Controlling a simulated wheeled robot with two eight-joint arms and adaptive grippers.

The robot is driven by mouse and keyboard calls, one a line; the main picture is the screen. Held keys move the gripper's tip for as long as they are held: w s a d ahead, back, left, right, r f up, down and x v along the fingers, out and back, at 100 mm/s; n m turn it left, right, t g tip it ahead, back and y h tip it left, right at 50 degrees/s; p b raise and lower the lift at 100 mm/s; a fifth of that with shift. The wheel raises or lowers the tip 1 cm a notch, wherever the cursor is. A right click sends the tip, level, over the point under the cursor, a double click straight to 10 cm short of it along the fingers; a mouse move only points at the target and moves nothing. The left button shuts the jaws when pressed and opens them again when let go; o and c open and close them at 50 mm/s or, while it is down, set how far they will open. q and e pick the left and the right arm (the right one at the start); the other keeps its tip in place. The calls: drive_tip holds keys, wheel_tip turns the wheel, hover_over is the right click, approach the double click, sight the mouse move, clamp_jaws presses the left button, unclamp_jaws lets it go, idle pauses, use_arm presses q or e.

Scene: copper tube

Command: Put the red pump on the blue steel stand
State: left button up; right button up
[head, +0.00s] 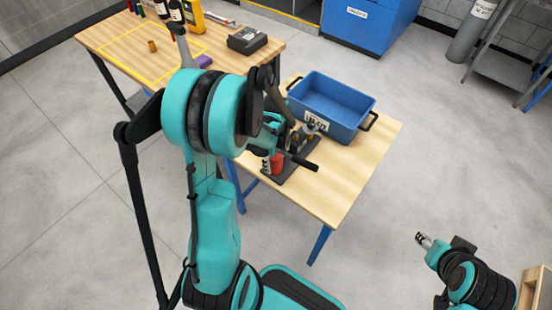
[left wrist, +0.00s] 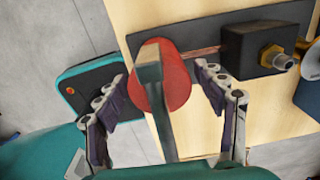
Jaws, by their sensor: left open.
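The red pump (head: 276,162) stands on a dark base plate on the near side of the wooden table. In the left wrist view the pump (left wrist: 178,84) is round and red, with a grey bar across its front. My left gripper (left wrist: 162,78) is open, with its fingers on either side of the pump; I cannot tell whether they touch it. In the head view my left arm partly hides the gripper. My right gripper (head: 423,240) is at the lower right, far from the table; its jaws are too small to read. I cannot clearly identify the blue steel stand.
A blue bin (head: 331,104) stands on the table (head: 335,183) behind the pump. A dark block with a brass fitting (left wrist: 262,52) sits beside the pump. A second table (head: 106,39) holds bottles and tools. A blue cabinet (head: 368,27) is at the back.

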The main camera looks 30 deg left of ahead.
use_arm(q)
wheel_tip(320, 180, up, 11)
drive_tip(key=p, duration=0.4)
drive_tip(key=shift+s+f, duration=0.1)
drive_tip(key=shift+s, duration=0.05)
drive_tip(key=shift+r+p, duration=0.35)
drive_tip(key=shift+r, duration=0.35)
drive_tip(key=s+d+r+n+t, duration=0.7)
drive_tip(key=d+n, duration=0.6)
drive_tip(key=n, duration=0.5)
drive_tip(key=shift+s+d+r+n, duration=0.3)
drive_tip(key=shift+s+r+n, duration=0.1)
drive_tip(key=shift+s+r, duration=0.9)
drive_tip(key=shift+w+r, duration=0.15)
